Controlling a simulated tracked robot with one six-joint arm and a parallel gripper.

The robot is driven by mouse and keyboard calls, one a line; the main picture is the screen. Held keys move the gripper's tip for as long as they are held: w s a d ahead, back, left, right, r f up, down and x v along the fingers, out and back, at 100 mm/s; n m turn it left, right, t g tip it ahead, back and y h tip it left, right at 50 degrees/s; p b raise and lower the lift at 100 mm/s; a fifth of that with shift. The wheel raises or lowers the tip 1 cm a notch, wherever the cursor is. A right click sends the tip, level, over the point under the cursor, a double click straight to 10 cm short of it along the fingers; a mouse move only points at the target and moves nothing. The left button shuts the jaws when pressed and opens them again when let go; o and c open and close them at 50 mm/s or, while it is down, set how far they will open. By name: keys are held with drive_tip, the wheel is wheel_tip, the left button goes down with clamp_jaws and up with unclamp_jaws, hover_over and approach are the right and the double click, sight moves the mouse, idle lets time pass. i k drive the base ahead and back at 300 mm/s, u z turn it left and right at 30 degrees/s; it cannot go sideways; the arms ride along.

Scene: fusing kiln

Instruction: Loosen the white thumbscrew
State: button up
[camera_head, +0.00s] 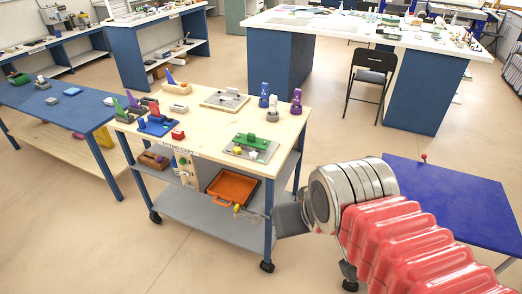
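A wooden-topped cart (205,122) with blue legs stands in the middle. At its front right corner a grey plate carries a green fixture (250,140), with a small whitish part (253,154) at its front edge. My gripper (278,217) is dark grey and sits in front of the cart's front right leg, below the top in the picture.
An orange tray (233,187) is on the cart's lower shelf. Purple and blue upright pieces (296,102) stand at the back right of the top. A blue table (455,210) is at right, a blue bench (60,105) at left. A black chair (372,77) stands behind.

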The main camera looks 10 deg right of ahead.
sight(253, 154)
drive_tip(key=i, duration=1)
drive_tip(key=z, duration=0.05)
